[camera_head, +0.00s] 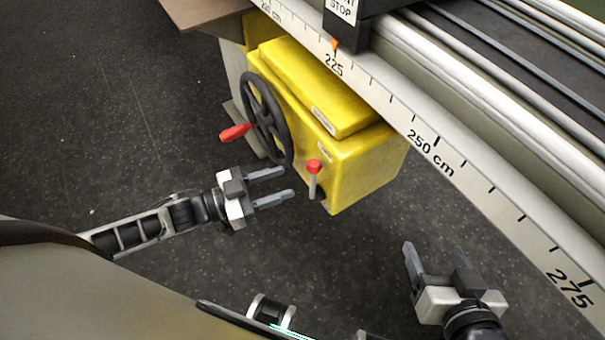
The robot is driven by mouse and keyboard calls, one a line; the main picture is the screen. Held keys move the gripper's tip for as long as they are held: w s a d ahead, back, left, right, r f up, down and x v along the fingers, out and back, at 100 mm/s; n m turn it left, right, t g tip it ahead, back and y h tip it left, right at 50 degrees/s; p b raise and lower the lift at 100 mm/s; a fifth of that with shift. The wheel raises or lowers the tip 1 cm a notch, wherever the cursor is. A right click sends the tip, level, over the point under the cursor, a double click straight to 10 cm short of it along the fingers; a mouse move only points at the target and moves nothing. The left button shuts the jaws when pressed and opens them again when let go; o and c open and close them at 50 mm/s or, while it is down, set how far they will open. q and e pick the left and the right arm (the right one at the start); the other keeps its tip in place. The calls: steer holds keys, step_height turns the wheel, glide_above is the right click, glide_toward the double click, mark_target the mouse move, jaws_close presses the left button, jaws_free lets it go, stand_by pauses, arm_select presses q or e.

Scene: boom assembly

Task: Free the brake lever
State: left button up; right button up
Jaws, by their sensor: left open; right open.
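The brake lever (313,181) is a short grey rod with a red knob on top, on the front face of a yellow box (362,168). It stands nearly upright, and nothing holds it. My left gripper (289,184) is open and empty, just left of the lever, with its fingers pointing toward it and a small gap between. My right gripper (433,252) is open and empty, lower right of the box and apart from it. A black handwheel (266,117) with a red handle (235,132) sits on the box's left side.
A long rail with a centimetre scale (465,177) runs diagonally above and right of the box. An orange pointer (335,45) sits near the 225 mark, below a black block with a STOP label (342,10). The dark floor (120,110) is clear on the left.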

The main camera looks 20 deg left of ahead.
mark_target(313, 182)
arm_select(q)
steer(key=x, duration=0.6)
jaws_close()
